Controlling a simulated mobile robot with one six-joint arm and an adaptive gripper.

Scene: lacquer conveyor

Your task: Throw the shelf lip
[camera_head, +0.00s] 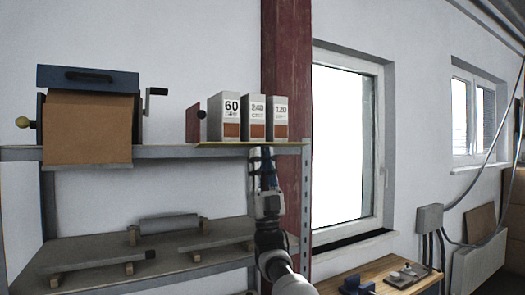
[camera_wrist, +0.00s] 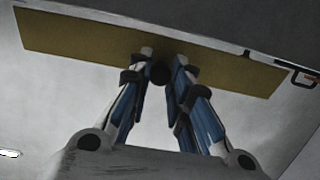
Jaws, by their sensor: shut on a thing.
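The shelf lip (camera_head: 225,143) shows as a thin yellow strip along the front edge of the upper shelf, below the grit boxes. In the wrist view it is a long olive-yellow strip (camera_wrist: 75,38) across the top. My gripper (camera_head: 262,152) is raised to the strip from below, under the middle box. In the wrist view my gripper (camera_wrist: 160,68) has its fingertips closed around a small dark round knob (camera_wrist: 159,74) at the strip's middle. The fingers hide part of the knob and its join to the strip.
Boxes marked 60 (camera_head: 224,115), 240 (camera_head: 254,117) and 120 (camera_head: 279,118) stand on the upper shelf (camera_head: 165,151) just above the strip. A red column (camera_head: 287,60) rises behind. A wooden bench (camera_head: 385,272) stands lower right.

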